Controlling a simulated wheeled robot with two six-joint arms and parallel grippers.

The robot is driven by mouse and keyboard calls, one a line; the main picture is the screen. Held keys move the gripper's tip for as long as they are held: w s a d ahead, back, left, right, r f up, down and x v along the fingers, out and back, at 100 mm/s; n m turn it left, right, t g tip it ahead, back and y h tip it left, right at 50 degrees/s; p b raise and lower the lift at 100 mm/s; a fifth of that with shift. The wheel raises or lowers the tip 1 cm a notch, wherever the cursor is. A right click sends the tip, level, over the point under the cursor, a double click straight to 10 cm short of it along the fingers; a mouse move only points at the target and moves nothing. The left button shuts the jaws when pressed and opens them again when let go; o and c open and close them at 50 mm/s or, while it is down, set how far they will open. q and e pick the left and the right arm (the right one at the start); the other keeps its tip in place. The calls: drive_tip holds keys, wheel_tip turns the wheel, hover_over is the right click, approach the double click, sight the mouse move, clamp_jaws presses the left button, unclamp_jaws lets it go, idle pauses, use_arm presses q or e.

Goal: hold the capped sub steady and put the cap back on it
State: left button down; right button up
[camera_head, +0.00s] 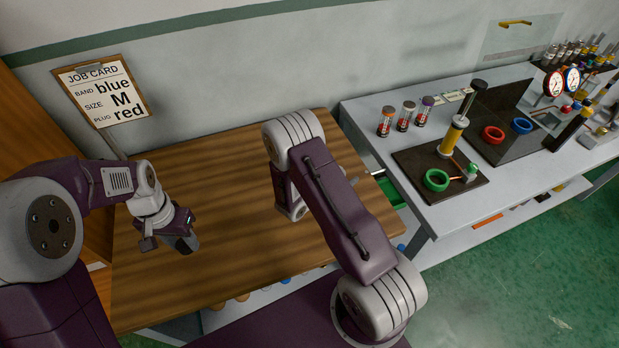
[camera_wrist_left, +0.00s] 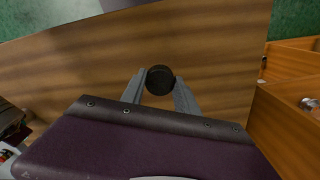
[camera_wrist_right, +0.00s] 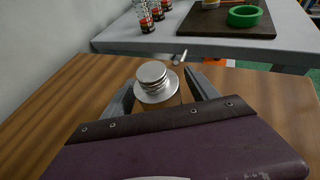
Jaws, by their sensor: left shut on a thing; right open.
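My left gripper (camera_head: 184,238) is shut on a dark cylindrical piece (camera_head: 188,245), which looks like the sub, above the left part of the wooden table. The left wrist view shows its round dark end (camera_wrist_left: 160,80) between the two fingers. My right gripper (camera_wrist_right: 160,88) is open. A silver, stepped round piece (camera_wrist_right: 152,74) on a wider flat silver disc (camera_wrist_right: 164,96) sits between and just beyond its fingers; it may be the cap, but I cannot tell for sure. In the head view my right arm hides this silver piece and most of the right gripper.
The wooden table (camera_head: 235,190) is mostly bare. To the right, a grey bench (camera_head: 364,112) carries several small jars, a dark mat (camera_head: 415,160) with a green ring (camera_head: 436,180), and gauges. A job card (camera_head: 103,90) stands at the back left.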

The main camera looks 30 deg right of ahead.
drive_tip(key=shift+w+d+f, duration=0.1)
drive_tip(key=shift+d+f, duration=0.05)
drive_tip(key=shift+d, duration=0.15)
drive_tip(key=shift+a, duration=0.1)
drive_tip(key=shift+c, duration=0.3)
clamp_jaws()
